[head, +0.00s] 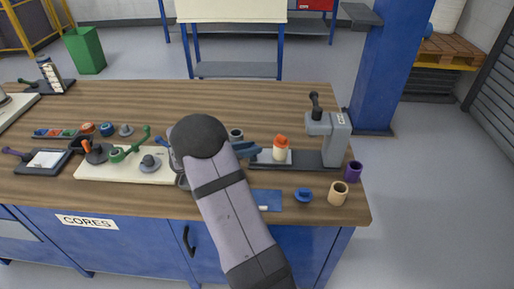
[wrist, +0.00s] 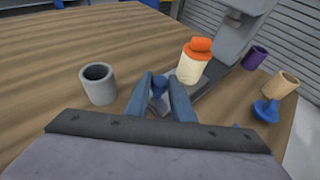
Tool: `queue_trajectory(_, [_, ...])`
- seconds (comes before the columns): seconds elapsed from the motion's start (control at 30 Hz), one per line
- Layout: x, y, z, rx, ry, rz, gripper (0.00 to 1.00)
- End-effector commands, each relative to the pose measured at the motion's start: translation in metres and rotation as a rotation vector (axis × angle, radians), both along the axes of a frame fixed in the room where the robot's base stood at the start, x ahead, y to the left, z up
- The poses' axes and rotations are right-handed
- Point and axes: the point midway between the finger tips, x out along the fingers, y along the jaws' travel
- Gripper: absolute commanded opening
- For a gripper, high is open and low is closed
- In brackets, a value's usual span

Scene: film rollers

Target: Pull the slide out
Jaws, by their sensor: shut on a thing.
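The press (head: 335,138) stands at the right of the bench, with a dark lever on top and a long dark base. A cream roller with an orange top (head: 281,149) stands on the base and shows in the wrist view (wrist: 193,66). A grey part of the slide (wrist: 160,103) shows between the fingers, below the knob. How far the slide sits in the base is hard to tell. In the head view my arm hides part of this area.
A grey hollow core (wrist: 99,84) stands left of my gripper. The back of the bench is clear.

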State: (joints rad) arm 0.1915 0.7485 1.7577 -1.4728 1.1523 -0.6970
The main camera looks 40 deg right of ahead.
Motion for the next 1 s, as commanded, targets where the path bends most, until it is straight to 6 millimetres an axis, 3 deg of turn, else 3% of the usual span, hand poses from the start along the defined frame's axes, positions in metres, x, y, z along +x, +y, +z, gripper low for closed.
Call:
queue_trajectory(0.13, [0.005, 0.003, 0.001, 0.004, -0.007, 0.012, 0.00])
queue_trajectory(0.17, [0.005, 0.003, 0.001, 0.004, -0.008, 0.013, 0.28])
queue_trajectory(0.2, [0.005, 0.003, 0.001, 0.004, -0.008, 0.013, 0.38])
queue_trajectory(0.23, [0.005, 0.003, 0.001, 0.004, -0.007, 0.012, 0.40])
queue_trajectory(0.63, [0.003, 0.007, 0.002, 0.003, -0.006, 0.009, 0.40])
queue_trajectory(1.0, [0.004, 0.050, 0.020, 0.003, -0.007, 0.012, 0.40])
